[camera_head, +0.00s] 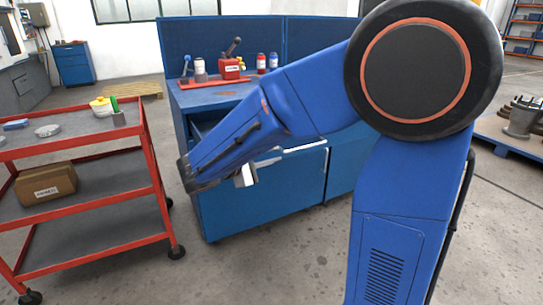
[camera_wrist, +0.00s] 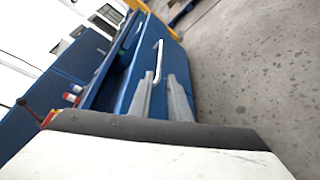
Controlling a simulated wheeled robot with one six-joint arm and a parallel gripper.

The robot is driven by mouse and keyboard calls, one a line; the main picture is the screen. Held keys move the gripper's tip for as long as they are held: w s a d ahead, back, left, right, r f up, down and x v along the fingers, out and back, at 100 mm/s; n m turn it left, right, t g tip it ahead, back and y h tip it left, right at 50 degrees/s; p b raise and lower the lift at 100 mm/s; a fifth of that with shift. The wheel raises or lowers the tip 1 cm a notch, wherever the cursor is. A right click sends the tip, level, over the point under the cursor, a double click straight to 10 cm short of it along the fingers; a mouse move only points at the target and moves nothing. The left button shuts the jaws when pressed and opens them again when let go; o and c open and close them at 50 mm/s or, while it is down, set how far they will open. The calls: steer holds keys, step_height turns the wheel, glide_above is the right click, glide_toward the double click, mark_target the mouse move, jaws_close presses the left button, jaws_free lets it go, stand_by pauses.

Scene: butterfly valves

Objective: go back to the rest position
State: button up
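My blue arm crosses the head view from the right, its forearm reaching down and left in front of a blue workbench (camera_head: 262,205). My gripper (camera_head: 246,175) is mostly hidden behind the wrist there; only a small pale part shows. In the wrist view my gripper (camera_wrist: 160,100) has two grey fingers standing apart with nothing seen between them. Beyond them is a white bar handle (camera_wrist: 159,62) on the blue bench front. The handle also shows in the head view (camera_head: 305,147), right of the wrist. I cannot tell whether the gripper touches the bench.
On the bench, a red valve with a dark lever (camera_head: 231,68) stands by a red tray (camera_head: 199,82) and small bottles (camera_head: 261,64). A red cart (camera_head: 85,248) with a cardboard box (camera_head: 46,184) stands left. Bare floor (camera_head: 290,255) lies in front.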

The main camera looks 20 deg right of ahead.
stand_by(0.4)
steer(key=s+d+f+m+g+y, duration=0.2)
steer(key=s+d+y, duration=0.1)
steer(key=s, duration=0.5)
steer(key=s+d+f+m+g+y, duration=0.2)
steer(key=s+d+f+m+y, duration=0.1)
steer(key=s, duration=0.4)
steer(key=s+a+f+m+t+y, duration=0.2)
steer(key=s+a+m+y, duration=0.3)
steer(key=s+a+y, duration=0.3)
steer(key=s+t, duration=0.1)
steer(key=s, duration=0.3)
steer(key=shift+a+m+y, duration=0.3)
steer(key=shift+a, duration=0.05)
